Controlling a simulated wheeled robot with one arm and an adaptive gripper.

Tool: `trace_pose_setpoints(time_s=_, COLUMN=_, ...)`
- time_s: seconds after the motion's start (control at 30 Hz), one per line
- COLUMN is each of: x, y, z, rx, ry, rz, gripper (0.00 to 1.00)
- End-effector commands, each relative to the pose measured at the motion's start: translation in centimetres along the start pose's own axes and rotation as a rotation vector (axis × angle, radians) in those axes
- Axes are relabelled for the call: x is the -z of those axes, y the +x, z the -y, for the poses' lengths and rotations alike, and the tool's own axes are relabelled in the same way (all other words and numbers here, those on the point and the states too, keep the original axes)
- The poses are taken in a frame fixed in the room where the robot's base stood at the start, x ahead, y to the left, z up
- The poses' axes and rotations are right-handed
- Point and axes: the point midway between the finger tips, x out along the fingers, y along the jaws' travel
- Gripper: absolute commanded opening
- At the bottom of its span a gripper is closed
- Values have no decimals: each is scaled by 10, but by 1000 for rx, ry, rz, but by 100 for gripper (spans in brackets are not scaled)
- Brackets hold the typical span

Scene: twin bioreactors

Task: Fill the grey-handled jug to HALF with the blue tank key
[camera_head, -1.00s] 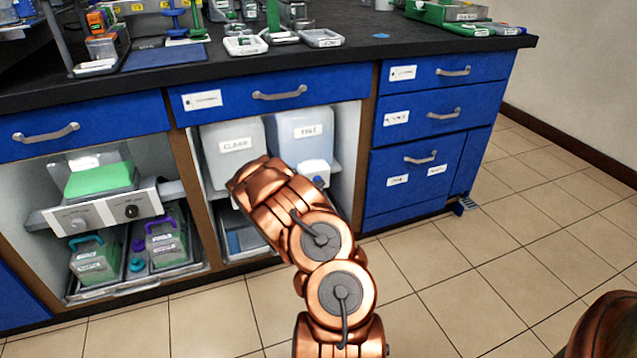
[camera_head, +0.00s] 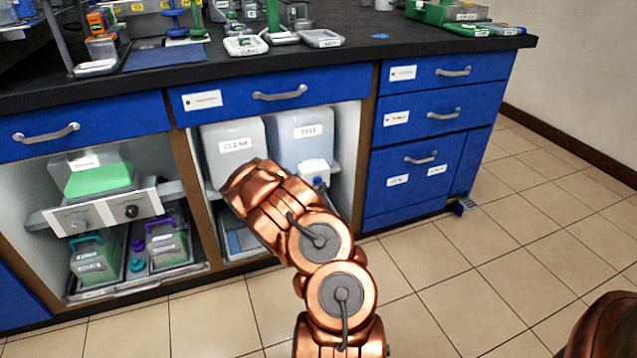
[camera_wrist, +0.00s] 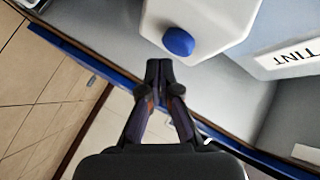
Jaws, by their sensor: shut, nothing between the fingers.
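The blue tank key (camera_wrist: 178,42) is a round blue knob on a white block (camera_wrist: 212,20) in the wrist view. My gripper (camera_wrist: 158,68) is shut and empty, its tips just beside the key; I cannot tell whether they touch. In the head view the key (camera_head: 318,181) shows small and blue below its white block (camera_head: 315,170), in front of the TINT tank (camera_head: 303,150). That tank also shows in the wrist view (camera_wrist: 290,65). My copper arm hides the gripper in the head view. I cannot make out a grey-handled jug.
The CLEAR tank (camera_head: 232,165) stands left of the TINT tank in the open cabinet, partly behind my arm. A tray with jugs, one teal-handled (camera_head: 97,262) and one purple-handled (camera_head: 165,245), sits lower left. Blue drawers (camera_head: 420,160) stand to the right; tiled floor is clear there.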

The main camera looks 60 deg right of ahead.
Motion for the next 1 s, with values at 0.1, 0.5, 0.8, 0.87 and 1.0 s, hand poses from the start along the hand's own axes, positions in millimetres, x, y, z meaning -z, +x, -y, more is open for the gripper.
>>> trace_pose_setpoints(time_s=0.1, x=0, y=0, z=0, rx=0, ry=-1, rz=0, gripper=0)
trace_pose_setpoints(time_s=0.5, x=16, y=-21, z=-13, rx=1, ry=-5, rz=0, gripper=0)
trace_pose_setpoints(time_s=0.8, x=25, y=-34, z=-24, rx=-1, ry=-3, rz=0, gripper=0)
trace_pose_setpoints(time_s=0.87, x=26, y=-35, z=-25, rx=-1, ry=-1, rz=-1, gripper=0)
trace_pose_setpoints(time_s=1.0, x=26, y=-35, z=-26, rx=-1, ry=0, rz=0, gripper=0)
